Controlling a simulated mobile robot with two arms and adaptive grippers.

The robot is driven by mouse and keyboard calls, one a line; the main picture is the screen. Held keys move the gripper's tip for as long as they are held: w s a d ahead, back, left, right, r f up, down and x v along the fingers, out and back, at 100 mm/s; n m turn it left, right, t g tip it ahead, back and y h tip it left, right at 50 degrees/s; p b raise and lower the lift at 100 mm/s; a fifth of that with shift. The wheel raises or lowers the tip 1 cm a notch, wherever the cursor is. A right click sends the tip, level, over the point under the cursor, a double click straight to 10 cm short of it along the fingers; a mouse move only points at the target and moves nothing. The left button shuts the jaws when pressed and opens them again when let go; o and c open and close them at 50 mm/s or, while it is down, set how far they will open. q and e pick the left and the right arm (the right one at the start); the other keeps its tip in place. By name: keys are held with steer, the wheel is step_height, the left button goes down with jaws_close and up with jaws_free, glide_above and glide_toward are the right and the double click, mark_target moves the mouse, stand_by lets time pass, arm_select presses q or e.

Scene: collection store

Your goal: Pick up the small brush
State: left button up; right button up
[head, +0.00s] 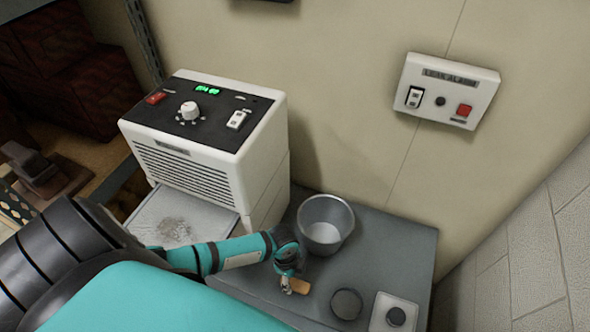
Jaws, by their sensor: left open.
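A small tan, wooden-looking piece (300,286), which may be the small brush, lies at the front of the grey surface (388,262). Most of it is hidden or too small to make out, and no bristles show clearly. My left gripper (287,284) is open and points down right at the tan piece. Whether the fingers touch it or stand around it, I cannot tell. My right gripper is not in view.
A grey cup (326,224) stands close behind my left gripper. A dark round disc (346,304) and a white plate with a dark knob (394,314) lie to the right. A white dehumidifier-like unit (205,145) stands left; a wall alarm panel (446,92) is above.

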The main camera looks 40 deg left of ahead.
mark_target(295, 283)
arm_select(q)
steer(key=f, duration=0.2)
steer(key=d+f, duration=0.1)
steer(key=f, duration=0.1)
steer(key=shift+f+b, duration=0.35)
steer(key=shift+b, duration=0.05)
jaws_close()
steer(key=shift+r, duration=0.1)
